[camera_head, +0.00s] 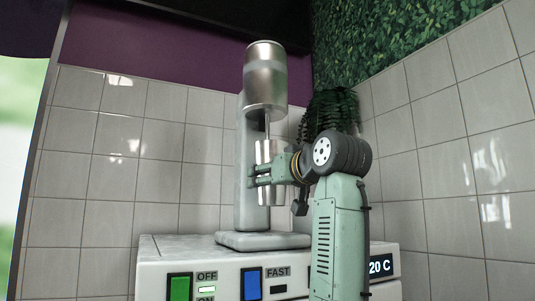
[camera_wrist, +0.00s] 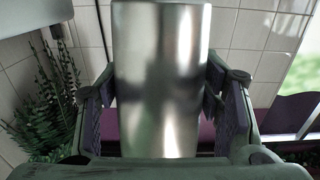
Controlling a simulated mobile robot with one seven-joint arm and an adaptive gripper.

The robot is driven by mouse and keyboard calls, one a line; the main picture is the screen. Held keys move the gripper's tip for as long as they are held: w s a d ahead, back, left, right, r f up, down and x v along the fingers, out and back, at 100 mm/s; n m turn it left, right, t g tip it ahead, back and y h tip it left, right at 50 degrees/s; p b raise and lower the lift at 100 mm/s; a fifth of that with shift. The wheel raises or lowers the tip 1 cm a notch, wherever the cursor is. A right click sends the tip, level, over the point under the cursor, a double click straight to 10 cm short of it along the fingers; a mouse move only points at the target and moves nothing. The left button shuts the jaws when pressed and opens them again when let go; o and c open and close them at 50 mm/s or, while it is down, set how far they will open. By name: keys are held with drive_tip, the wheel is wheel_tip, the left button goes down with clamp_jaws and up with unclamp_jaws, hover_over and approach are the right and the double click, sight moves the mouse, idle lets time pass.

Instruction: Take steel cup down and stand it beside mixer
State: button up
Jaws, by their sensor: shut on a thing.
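The steel cup (camera_head: 266,153) hangs upright under the head of the mixer (camera_head: 264,75), around its thin spindle. It also fills the middle of the wrist view (camera_wrist: 160,85), shiny and brushed. My gripper (camera_head: 263,174) reaches in from the right and is shut on the cup, with a finger on each side of it. In the wrist view the two dark finger pads (camera_wrist: 160,112) flank the cup. The cup's bottom is above the mixer's grey foot (camera_head: 262,240), with a gap between. The inside of the cup is hidden.
The mixer stands on a white machine (camera_head: 210,258) with a green switch (camera_head: 180,287), a blue switch (camera_head: 251,284) and a display. A dark hanging plant (camera_head: 330,108) is behind my arm. Bare machine top lies left of the foot. Tiled walls close the back and right.

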sight(277, 200)
idle(0.3)
drive_tip(key=shift+s+d+f+b, duration=0.1)
drive_tip(key=shift+f+b, duration=0.95)
drive_tip(key=shift+f, duration=0.25)
drive_tip(key=shift+s+d+f+b, duration=0.1)
drive_tip(key=shift+f+b, duration=0.95)
drive_tip(key=shift+f, duration=0.2)
drive_tip(key=shift+a, duration=0.1)
drive_tip(key=shift+s, duration=0.1)
drive_tip(key=b+v, duration=0.2)
drive_tip(key=v, duration=1)
drive_tip(key=shift+s+r, duration=0.2)
drive_tip(key=shift+s, duration=0.05)
idle(0.9)
